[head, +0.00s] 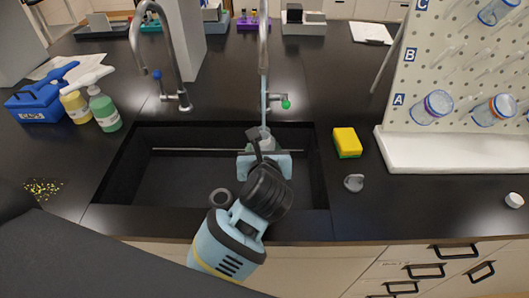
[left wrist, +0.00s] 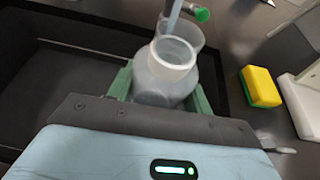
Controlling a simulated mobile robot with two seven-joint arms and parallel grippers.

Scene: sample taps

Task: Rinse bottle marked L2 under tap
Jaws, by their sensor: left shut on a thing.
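My left gripper (head: 265,165) is shut on a clear, uncapped bottle (left wrist: 160,82) over the black sink (head: 180,182). Its green fingers sit on both sides of the bottle in the left wrist view. The bottle's mouth faces up. In the head view the bottle (head: 266,141) is mostly hidden behind my gripper. The tap with the green knob (head: 285,103) stands behind it, and a pale blue stream (head: 264,92) runs down from its spout to the bottle's mouth. I cannot read any mark on the bottle. My right gripper is not in view.
A second tap with a blue knob (head: 157,74) stands left. A yellow-green sponge (head: 347,141) and a grey stopper-like piece (head: 354,183) lie right of the sink. A pegboard (head: 450,70) holds several bottles. Spray bottles (head: 104,110) and a blue box (head: 38,104) stand left.

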